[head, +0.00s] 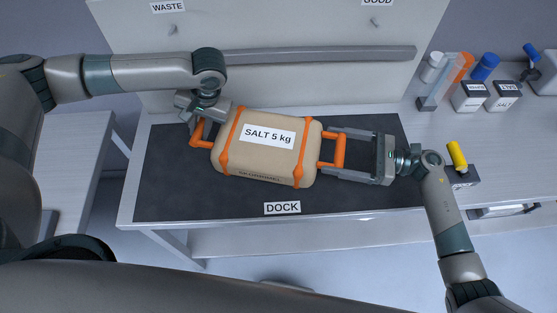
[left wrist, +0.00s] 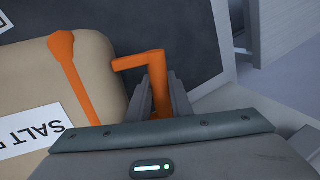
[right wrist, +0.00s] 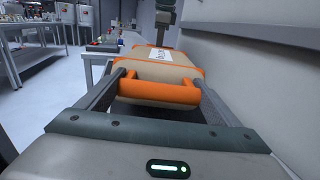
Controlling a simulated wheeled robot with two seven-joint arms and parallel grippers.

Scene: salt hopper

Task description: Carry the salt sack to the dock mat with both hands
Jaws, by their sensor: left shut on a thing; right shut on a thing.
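The tan salt sack (head: 265,160) has orange straps, an orange handle at each end and a "SALT 5 kg" label. It is over the dark dock mat (head: 170,190), slightly tilted in the head view; I cannot tell whether its underside touches the mat. My left gripper (head: 203,120) is shut on the left handle (head: 198,137), which also shows between its fingers in the left wrist view (left wrist: 158,80). My right gripper (head: 332,151) is shut on the right handle (head: 338,151), its fingers on either side of the handle in the right wrist view (right wrist: 158,90).
A "DOCK" label (head: 282,208) is at the mat's front edge. A pale panel with a grey rail (head: 320,55) stands behind. Bottles and labelled jars (head: 470,96) stand back right, with a yellow-handled item (head: 457,155) nearer. Bare mat lies in front of the sack.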

